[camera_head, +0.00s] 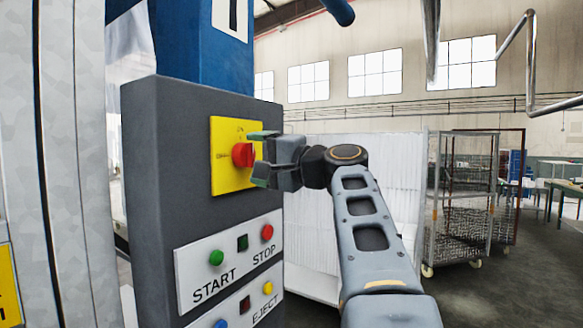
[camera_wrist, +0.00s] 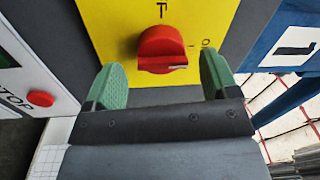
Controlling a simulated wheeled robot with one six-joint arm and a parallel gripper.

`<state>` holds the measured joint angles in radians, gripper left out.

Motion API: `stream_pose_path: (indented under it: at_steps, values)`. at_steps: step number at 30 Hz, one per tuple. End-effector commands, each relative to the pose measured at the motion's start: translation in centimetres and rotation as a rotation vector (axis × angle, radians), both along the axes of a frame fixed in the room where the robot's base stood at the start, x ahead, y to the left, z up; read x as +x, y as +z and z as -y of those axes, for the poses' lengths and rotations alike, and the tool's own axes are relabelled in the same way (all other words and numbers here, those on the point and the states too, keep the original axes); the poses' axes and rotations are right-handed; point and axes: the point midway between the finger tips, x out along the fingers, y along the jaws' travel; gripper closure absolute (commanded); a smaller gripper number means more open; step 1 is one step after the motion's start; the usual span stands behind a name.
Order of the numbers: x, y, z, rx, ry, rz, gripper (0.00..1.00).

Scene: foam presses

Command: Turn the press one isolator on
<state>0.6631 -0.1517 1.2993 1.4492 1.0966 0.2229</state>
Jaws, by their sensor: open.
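The press one isolator is a red rotary knob (camera_head: 243,155) on a yellow plate (camera_head: 225,180), high on the dark grey press panel. My gripper (camera_head: 263,154) is open in front of it, one green-padded finger higher and one lower. In the wrist view the knob (camera_wrist: 163,48) shows just beyond and between the spread fingertips of my gripper (camera_wrist: 162,75). No finger visibly touches it. A small white mark is on the knob's grip there. The plate's labels are partly hidden and too small to read surely.
Below the isolator, a white label plate carries a green START button (camera_head: 216,257) and a red STOP button (camera_head: 267,232). An EJECT row lies under it. A blue column (camera_head: 200,45) rises behind the panel. A wire cage trolley (camera_head: 465,200) stands at the right.

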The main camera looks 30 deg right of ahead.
Motion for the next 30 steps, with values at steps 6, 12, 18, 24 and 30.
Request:
stream_pose_path:
  at_steps: [6, 12, 18, 24, 30]
  values:
    - [-4.2, -0.8, 2.1, -0.001, -0.008, 0.001, 0.20]
    - [-7.5, -1.0, 3.5, 0.000, -0.006, 0.000, 0.20]
    - [-9.6, -1.1, 4.4, 0.000, -0.003, -0.001, 0.20]
    - [-10.4, -1.1, 4.8, 0.000, 0.000, -0.001, 0.20]
    - [-10.5, -1.1, 4.8, 0.000, 0.001, -0.001, 0.20]
